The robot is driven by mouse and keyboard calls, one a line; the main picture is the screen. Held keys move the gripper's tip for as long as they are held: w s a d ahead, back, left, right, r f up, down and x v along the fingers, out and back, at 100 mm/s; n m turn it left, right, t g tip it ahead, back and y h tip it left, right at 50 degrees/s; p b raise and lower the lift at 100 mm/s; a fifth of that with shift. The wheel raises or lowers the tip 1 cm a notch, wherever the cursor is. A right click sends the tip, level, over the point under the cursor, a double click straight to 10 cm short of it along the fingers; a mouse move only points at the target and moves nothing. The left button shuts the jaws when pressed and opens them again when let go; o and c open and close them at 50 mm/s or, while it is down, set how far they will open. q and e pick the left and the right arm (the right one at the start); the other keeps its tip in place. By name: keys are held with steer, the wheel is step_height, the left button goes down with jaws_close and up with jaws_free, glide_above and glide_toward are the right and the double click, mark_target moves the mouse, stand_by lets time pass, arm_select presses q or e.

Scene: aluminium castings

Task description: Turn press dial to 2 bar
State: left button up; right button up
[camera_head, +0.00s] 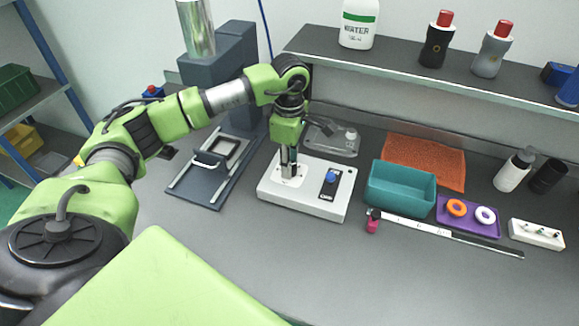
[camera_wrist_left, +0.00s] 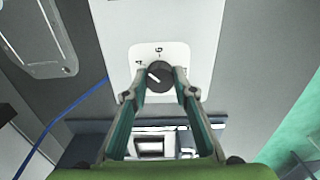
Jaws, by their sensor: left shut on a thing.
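The press control box (camera_head: 328,201) is a white-grey box on the bench, with a blue button (camera_head: 331,177) on a black plate at its right. The dial (camera_wrist_left: 159,75) is a dark round knob with a white pointer line on a white scale plate (camera_wrist_left: 178,53). The pointer aims to the upper left in the left wrist view, and a 6 shows above the knob. My left gripper (camera_head: 289,172) reaches down onto the dial and hides it in the head view. Its fingertips (camera_wrist_left: 160,94) are shut on the dial's sides. My right gripper is not in view.
The press (camera_head: 215,160) with its sliding plate stands left of the box. A teal bin (camera_head: 401,188), orange cloth (camera_head: 423,161), purple tray (camera_head: 468,217) and a ruler-like tool (camera_head: 445,236) lie to the right. A shelf (camera_head: 430,72) with bottles runs behind. The front bench is clear.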

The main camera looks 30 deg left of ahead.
arm_select(q)
steer(key=n+b, duration=0.1)
steer(key=n, duration=0.2)
steer(key=shift+n, duration=0.4)
steer(key=n+b, duration=0.1)
steer(key=n, duration=0.2)
steer(key=shift+n, duration=0.3)
steer(key=n+b, duration=0.1)
steer(key=n, duration=0.2)
steer(key=shift+n, duration=0.3)
steer(key=shift+r+n, duration=0.1)
steer(key=shift+n, duration=1.8)
steer(key=shift+w, duration=0.1)
steer(key=o, duration=1.1)
